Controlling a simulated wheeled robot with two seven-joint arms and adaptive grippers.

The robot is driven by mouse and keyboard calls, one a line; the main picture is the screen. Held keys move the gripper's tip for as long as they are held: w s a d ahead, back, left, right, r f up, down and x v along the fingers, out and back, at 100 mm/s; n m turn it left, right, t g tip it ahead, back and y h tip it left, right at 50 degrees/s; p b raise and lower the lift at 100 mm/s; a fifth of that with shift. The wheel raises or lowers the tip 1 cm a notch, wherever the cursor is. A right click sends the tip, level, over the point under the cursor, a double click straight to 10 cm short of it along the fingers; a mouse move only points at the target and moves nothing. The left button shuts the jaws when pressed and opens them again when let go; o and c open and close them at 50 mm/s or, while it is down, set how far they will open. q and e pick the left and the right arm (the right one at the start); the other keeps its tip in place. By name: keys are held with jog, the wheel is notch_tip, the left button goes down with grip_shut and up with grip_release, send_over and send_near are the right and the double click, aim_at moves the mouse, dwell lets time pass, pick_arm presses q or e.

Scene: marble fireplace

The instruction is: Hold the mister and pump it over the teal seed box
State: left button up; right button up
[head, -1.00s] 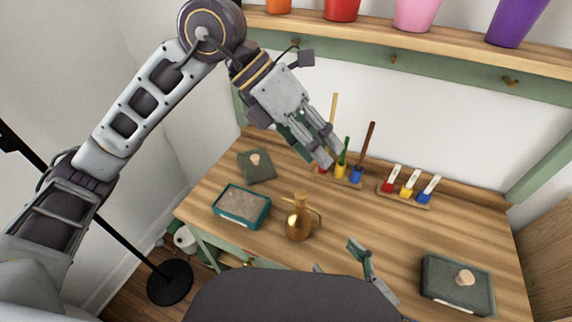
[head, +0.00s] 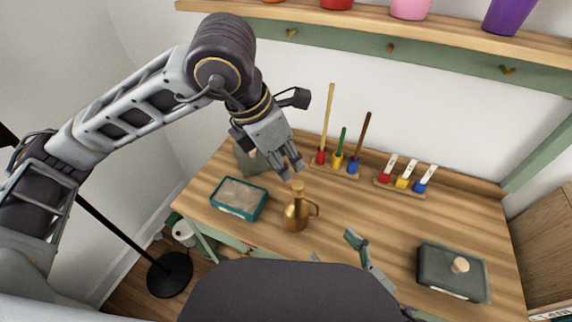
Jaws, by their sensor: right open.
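The brass mister (head: 296,214), with a side handle and a narrow top, stands upright on the wooden bench. The teal seed box (head: 238,212), filled with pale brown material, sits to its left.
A dark lidded box (head: 452,275) with a pale knob lies at the front right. A similar dark lid (head: 245,158) is partly behind my left gripper. Racks of coloured tools (head: 335,169) and labelled pegs (head: 400,188) stand at the back. The bench's middle right is clear.

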aim_at(301, 210)
jog(key=shift+w, duration=0.1)
jog(key=shift+x, duration=3.6)
jog(key=shift+w+a, duration=0.3)
jog(key=shift+a, duration=0.05)
jog(key=shift+x, duration=2.65)
jog(key=shift+c, duration=0.2)
jog(key=c, duration=1.2)
pick_arm(q)
grip_shut()
pick_arm(e)
jog(key=shift+c, duration=0.4)
